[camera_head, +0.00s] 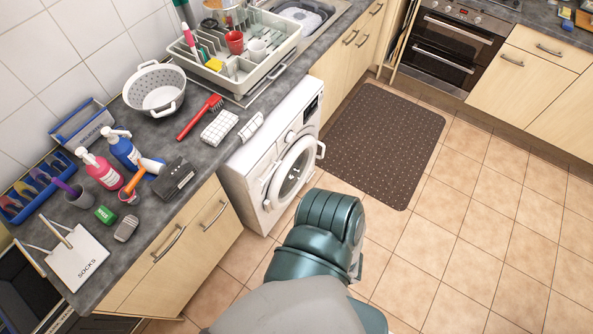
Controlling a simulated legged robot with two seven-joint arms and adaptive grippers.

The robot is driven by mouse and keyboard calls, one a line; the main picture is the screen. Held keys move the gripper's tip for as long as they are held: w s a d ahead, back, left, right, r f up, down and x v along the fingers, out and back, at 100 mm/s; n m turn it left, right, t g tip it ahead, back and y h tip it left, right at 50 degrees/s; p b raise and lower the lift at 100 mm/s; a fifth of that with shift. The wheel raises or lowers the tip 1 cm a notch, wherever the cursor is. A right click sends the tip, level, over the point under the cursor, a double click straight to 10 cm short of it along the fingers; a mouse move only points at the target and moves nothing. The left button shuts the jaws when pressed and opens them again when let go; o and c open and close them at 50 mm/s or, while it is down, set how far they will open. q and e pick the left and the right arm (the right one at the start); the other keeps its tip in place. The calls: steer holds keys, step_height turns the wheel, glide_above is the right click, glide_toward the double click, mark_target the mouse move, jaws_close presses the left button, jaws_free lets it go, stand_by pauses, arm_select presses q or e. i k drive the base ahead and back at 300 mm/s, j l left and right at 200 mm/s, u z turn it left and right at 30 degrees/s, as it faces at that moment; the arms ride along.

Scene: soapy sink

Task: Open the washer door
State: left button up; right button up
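The white washer (262,160) stands under the worktop, left of the picture's middle. Its round glass door (291,177) is on the front face, low and facing right. The door looks closed against the front, though from this steep angle a small gap cannot be ruled out. A teal and grey part of my own body fills the lower middle, just in front of the washer and below the door. Neither of my grippers shows in this view, and nothing is seen touching the door.
The tiled floor (455,240) right of the washer is free, with a dark mat (384,143) beyond. The worktop above holds a dish rack (240,68), a colander (156,89), a red brush (200,117) and several bottles. An oven (450,45) stands at the back.

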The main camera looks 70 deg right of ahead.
mark_target(273, 201)
steer(key=z, duration=2.3)
